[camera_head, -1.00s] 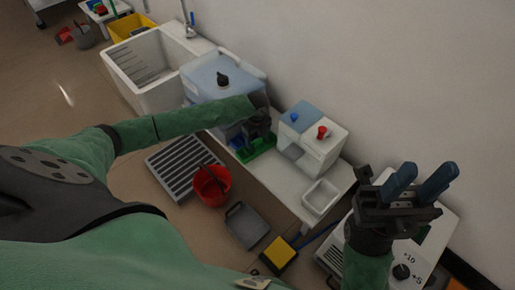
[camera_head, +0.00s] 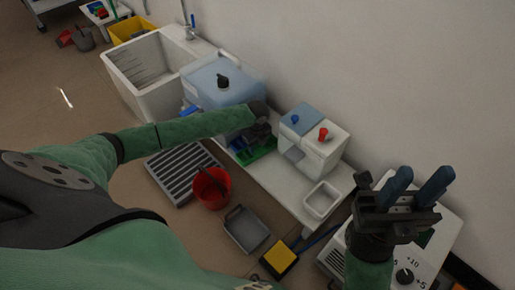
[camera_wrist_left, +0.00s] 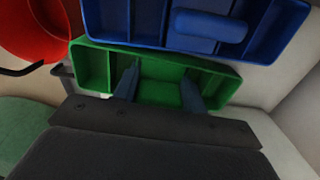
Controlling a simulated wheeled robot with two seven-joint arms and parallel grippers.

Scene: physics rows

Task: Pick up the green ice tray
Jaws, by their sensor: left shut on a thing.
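The green ice tray (camera_head: 263,155) shows in the head view at the white bench, partly hidden under my left gripper (camera_head: 262,135). In the left wrist view the green tray (camera_wrist_left: 160,93) lies across the middle, with divided compartments. The left gripper (camera_wrist_left: 160,88) has its two blue-grey fingers down at the tray's middle section and is shut on it. I cannot tell whether the tray is clear of the bench. My right gripper (camera_head: 420,185) is at the right of the head view, its blue fingers apart and empty.
A blue tray (camera_wrist_left: 195,35) sits close beside the green one. A white dispenser (camera_head: 320,152) with blue and red knobs and a white tub (camera_head: 321,200) stand to the right. A red bucket (camera_head: 212,192), floor grate (camera_head: 180,178) and grey dustpan (camera_head: 246,231) lie in front.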

